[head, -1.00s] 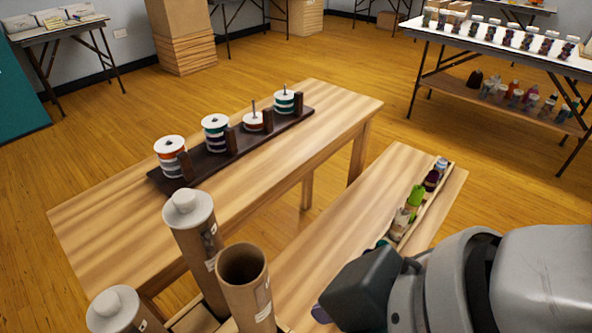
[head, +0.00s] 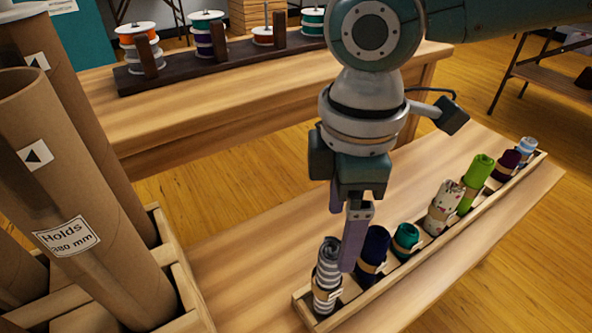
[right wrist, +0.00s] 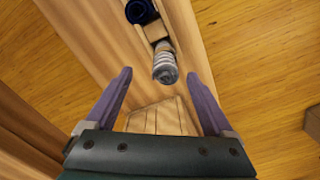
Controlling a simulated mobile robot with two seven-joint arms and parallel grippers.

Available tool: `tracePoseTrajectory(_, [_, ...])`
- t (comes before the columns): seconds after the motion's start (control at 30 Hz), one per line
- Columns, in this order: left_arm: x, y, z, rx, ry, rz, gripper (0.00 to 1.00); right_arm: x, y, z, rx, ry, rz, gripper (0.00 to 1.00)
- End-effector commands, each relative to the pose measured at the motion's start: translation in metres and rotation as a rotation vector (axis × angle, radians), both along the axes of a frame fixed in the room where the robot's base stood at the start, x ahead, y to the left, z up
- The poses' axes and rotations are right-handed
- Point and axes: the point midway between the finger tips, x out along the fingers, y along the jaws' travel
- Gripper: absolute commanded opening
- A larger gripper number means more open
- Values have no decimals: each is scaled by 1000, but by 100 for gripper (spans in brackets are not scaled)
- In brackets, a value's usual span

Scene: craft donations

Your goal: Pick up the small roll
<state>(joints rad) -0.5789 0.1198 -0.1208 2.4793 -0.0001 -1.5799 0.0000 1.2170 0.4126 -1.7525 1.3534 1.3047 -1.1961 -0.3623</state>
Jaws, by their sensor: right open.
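Several fabric rolls stand in a long wooden tray (head: 425,275). The nearest is a grey-and-white striped roll (head: 327,275), followed by a navy roll (head: 373,250) and a short teal roll (head: 405,240). Beyond are a floral roll (head: 443,208), a tall bright green roll (head: 477,180), a maroon roll (head: 507,163) and a pale blue roll (head: 526,150). I cannot tell which is meant by the small roll. My right gripper (head: 346,258) points down over the tray's near end, open and empty. In the right wrist view the striped roll (right wrist: 165,66) shows between the open fingers (right wrist: 158,78). My left gripper is out of view.
Tall cardboard tubes (head: 85,190) stand in a wooden crate (head: 182,270) at the left; one label reads "Holds 380 mm". A ribbon-spool rack (head: 180,72) sits on the table (head: 200,125) behind. The bench is bare between crate and tray.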

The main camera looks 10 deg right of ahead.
Motion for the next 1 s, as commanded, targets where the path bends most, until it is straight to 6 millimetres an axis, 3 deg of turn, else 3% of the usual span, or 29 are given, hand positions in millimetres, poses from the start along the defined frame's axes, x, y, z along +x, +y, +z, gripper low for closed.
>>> tracePoseTrajectory(0.1, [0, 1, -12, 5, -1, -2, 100, -1, 1, -24, -1, 1, 1, 87])
tracePoseTrajectory(0.5, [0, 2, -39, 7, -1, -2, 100, -7, 9, -79, -1, 0, 2, 87])
tracePoseTrajectory(0.83, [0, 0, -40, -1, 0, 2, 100, -7, 9, -85, 1, 0, 1, 87])
tracePoseTrajectory(1.0, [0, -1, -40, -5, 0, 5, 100, -7, 9, -85, 1, 0, 1, 69])
